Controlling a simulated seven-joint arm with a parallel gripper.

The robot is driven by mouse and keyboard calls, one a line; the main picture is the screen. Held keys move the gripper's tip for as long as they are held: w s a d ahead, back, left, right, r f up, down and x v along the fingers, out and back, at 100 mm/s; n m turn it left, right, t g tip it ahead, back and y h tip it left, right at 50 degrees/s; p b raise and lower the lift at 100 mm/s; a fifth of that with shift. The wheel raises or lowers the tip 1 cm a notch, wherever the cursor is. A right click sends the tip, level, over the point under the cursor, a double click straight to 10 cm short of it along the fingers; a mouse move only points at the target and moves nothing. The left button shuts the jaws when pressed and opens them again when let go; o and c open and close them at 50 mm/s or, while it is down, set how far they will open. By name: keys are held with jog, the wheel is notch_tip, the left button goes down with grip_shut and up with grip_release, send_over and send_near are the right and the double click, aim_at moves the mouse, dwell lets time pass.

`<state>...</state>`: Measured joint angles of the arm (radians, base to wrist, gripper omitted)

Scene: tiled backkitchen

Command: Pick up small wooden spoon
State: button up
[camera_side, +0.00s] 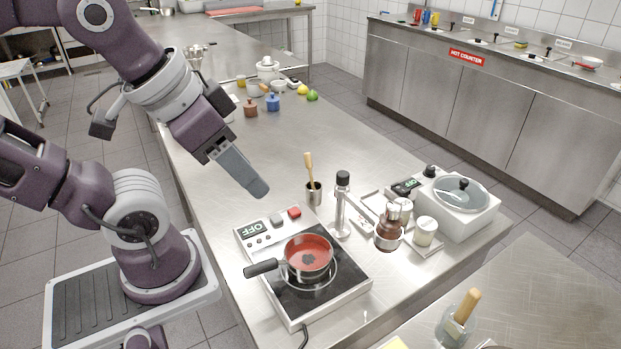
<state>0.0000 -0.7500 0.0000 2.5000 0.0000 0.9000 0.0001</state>
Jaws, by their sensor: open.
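A small wooden spoon (309,168) stands upright, leaning slightly, in a small metal cup (313,194) on the steel table. Its lower end is hidden inside the cup. My gripper (258,188) is in the air to the left of the spoon, angled down and to the right. It is apart from the spoon and holds nothing that I can see. The gap between its fingers is hard to make out from this side.
An induction hob (350,287) with a red pan (308,258) stands in front of the cup. A metal stand (342,205), a brown jar (389,228) and a white lidded cooker (459,213) are to the right. Small pots and fruit stand farther back. The table behind the cup is clear.

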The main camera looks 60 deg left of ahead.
jog(key=shift+c, duration=0.6)
jog(key=n+g, duration=0.4)
jog(key=n, duration=1)
send_near(308, 159)
jog(key=f, duration=0.3)
jog(key=a+f, duration=0.1)
jog(key=f, duration=0.1)
jog(key=shift+w, duration=0.35)
jog(key=f, duration=0.5)
jog(key=w+d+f, duration=0.1)
jog(key=f, duration=0.1)
jog(key=shift+f, duration=0.15)
grip_shut()
